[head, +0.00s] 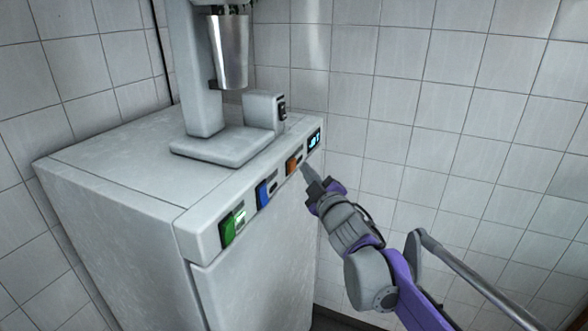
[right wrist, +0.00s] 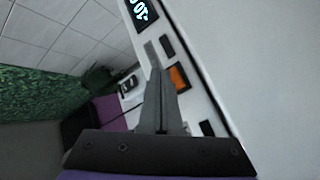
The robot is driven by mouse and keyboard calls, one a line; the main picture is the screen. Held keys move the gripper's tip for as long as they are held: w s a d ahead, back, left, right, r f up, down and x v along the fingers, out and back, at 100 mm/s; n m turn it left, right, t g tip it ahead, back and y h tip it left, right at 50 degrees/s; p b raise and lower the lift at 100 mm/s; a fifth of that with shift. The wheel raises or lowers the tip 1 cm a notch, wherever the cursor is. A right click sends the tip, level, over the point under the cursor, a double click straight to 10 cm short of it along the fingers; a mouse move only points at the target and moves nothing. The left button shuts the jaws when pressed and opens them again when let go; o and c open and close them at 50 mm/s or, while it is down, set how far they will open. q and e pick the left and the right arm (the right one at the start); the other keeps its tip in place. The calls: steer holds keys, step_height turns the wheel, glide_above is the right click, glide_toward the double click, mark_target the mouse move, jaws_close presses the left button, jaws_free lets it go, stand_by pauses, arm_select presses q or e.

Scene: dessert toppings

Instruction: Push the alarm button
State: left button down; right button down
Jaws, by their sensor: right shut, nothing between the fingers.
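A white freezer-like cabinet (head: 262,262) has a front panel with a green button (head: 228,229), a blue button (head: 263,193) and an orange button (head: 291,164). No readable label shows which is the alarm button. My right gripper (head: 306,170) is shut and empty, with its tips close to the orange button. In the right wrist view the shut fingers (right wrist: 154,50) point at the panel beside the orange button (right wrist: 180,78). I cannot tell whether they touch the panel. My left gripper is out of view.
A lit display (head: 314,139) sits at the right end of the panel and also shows in the right wrist view (right wrist: 142,11). A mixer stand (head: 199,90) with a metal cup (head: 230,52) stands on the cabinet top. A tiled wall (head: 450,110) closes the back and right.

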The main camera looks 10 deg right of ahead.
steer(key=shift+w, duration=0.1)
steer(key=shift+s+d+b, duration=0.65)
steer(key=shift+s+d, duration=0.05)
steer(key=shift+d, duration=0.35)
steer(key=shift+s+d+b, duration=0.6)
steer(key=shift+s+d, duration=0.1)
steer(key=shift+d, duration=0.3)
